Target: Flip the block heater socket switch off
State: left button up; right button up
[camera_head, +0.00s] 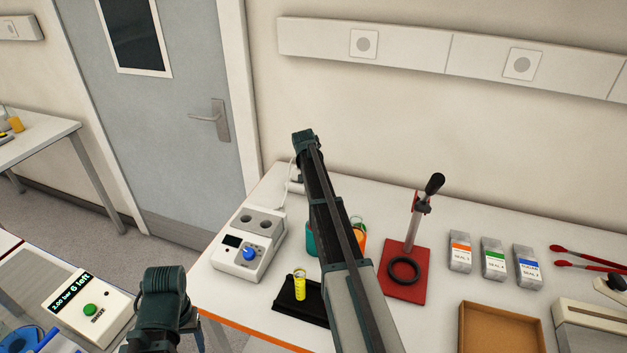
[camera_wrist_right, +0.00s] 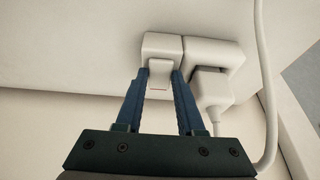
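In the right wrist view the white socket (camera_wrist_right: 163,43) has a small switch block (camera_wrist_right: 159,78) on its front. A white plug (camera_wrist_right: 212,88) sits in the socket's right part. My right gripper (camera_wrist_right: 160,82) is open, with its blue fingertips on either side of the switch block; I cannot tell whether they touch it. In the head view my right gripper (camera_head: 305,143) reaches towards the back wall. The white block heater (camera_head: 243,263) with a blue knob stands on the bench. My left gripper (camera_head: 165,283) is low at the left; its fingers are not clear.
A white cable (camera_wrist_right: 268,90) loops right of the plug. On the bench (camera_head: 385,187) stand a red press (camera_head: 417,262), a black stand with a yellow vial (camera_head: 299,285), several seal packs and a brown tray (camera_head: 497,335). My right arm crosses over the bench, hiding part of it.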

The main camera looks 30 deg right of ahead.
grip_shut()
jog(key=shift+w+d+r+g+y+p, duration=0.3)
jog(key=shift+w+g+y+p, duration=0.1)
jog(key=shift+y+p, duration=0.25)
jog(key=shift+d+g+y, duration=0.1)
jog(key=shift+g+y, duration=0.15)
jog(key=shift+g, duration=0.05)
jog(key=shift+f+g+y, duration=0.15)
jog(key=shift+g+y, duration=0.15)
jog(key=shift+s, duration=0.15)
jog(key=o, duration=0.6)
grip_release()
jog(key=shift+p, duration=0.35)
